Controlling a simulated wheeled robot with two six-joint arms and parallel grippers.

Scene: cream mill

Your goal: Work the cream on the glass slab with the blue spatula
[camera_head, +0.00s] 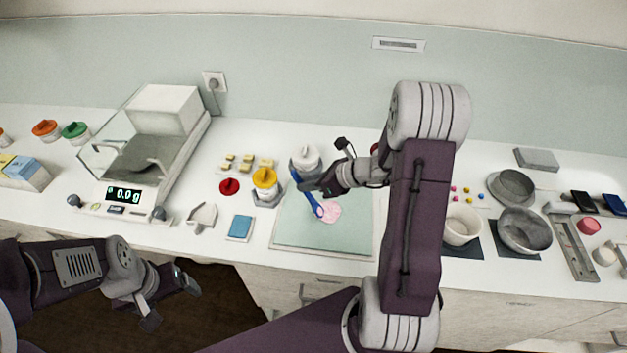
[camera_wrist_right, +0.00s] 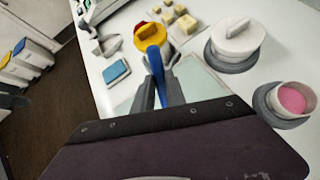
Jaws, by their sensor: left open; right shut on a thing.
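The glass slab (camera_head: 300,238) lies on the white counter in the middle of the head view. The pink cream (camera_head: 328,212) is a small patch on the slab's upper middle. The blue spatula (camera_head: 311,200) is in my right gripper (camera_head: 305,186), slanting down so that its lower end is at the cream. In the right wrist view the spatula (camera_wrist_right: 154,58) stands between the two fingers (camera_wrist_right: 162,92); its lower end and the cream are hidden there. My left gripper (camera_head: 170,304) is open and empty, low in front of the counter.
A balance (camera_head: 150,150) reading 0.0 g is at left. A white mortar (camera_head: 462,225) and grey bowl (camera_head: 524,232) are at right.

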